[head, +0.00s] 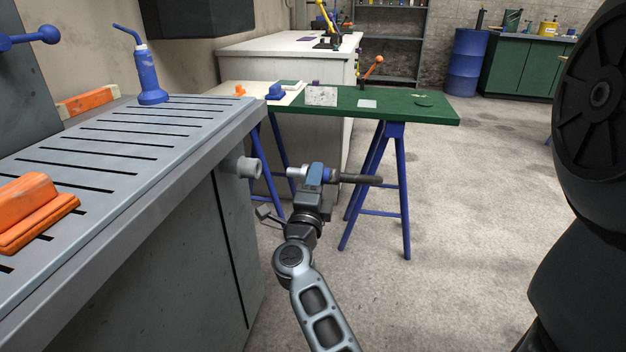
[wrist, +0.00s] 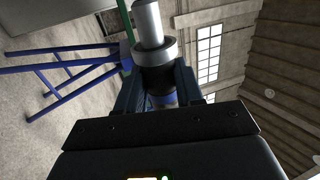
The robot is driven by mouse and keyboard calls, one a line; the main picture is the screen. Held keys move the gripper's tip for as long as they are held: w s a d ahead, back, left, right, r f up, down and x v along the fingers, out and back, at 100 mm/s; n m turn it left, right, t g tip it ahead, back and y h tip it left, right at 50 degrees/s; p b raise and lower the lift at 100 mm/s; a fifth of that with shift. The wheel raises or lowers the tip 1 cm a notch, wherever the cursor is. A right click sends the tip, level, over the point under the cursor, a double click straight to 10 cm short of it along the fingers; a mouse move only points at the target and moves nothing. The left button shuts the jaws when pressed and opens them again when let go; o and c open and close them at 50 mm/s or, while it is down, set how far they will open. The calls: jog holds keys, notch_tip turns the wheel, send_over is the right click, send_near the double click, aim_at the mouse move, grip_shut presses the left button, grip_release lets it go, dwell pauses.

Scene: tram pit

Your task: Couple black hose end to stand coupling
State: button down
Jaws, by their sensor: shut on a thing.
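The stand coupling (head: 245,167) is a grey round stub sticking out of the right side of the grey slotted bench in the head view. My gripper (head: 316,176) is shut on the black hose end, to the right of the coupling and apart from it. The hose end's silver tip (head: 296,172) points left, toward the coupling, with a gap between them. Its black hose (head: 360,180) sticks out to the right. In the wrist view the hose end (wrist: 149,28) shows a silver tube and pale collar beyond my gripper's fingers (wrist: 158,85). The coupling is not visible there.
The grey bench (head: 200,115) fills the left and carries an orange block (head: 35,208) and a blue bottle (head: 148,78). A green-topped table (head: 430,108) on blue trestles (head: 404,190) stands behind my gripper. The floor at right is clear.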

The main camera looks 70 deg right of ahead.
aim_at(291, 175)
jog(key=shift+w+a+r+p, duration=0.1)
jog(key=shift+r+p, duration=0.05)
jog(key=shift+p, duration=0.45)
jog(key=shift+w+a+p, duration=0.2)
jog(key=shift+w+p, duration=0.75)
jog(key=shift+w, duration=1.85)
jog(key=shift+p, duration=0.7)
jog(key=shift+w+a, duration=0.15)
jog(key=shift+w, duration=2.1)
jog(key=c, duration=0.6)
grip_release()
jog(key=shift+c, duration=0.2)
jog(key=shift+f, duration=0.2)
jog(key=v, duration=0.7)
jog(key=shift+a, duration=0.4)
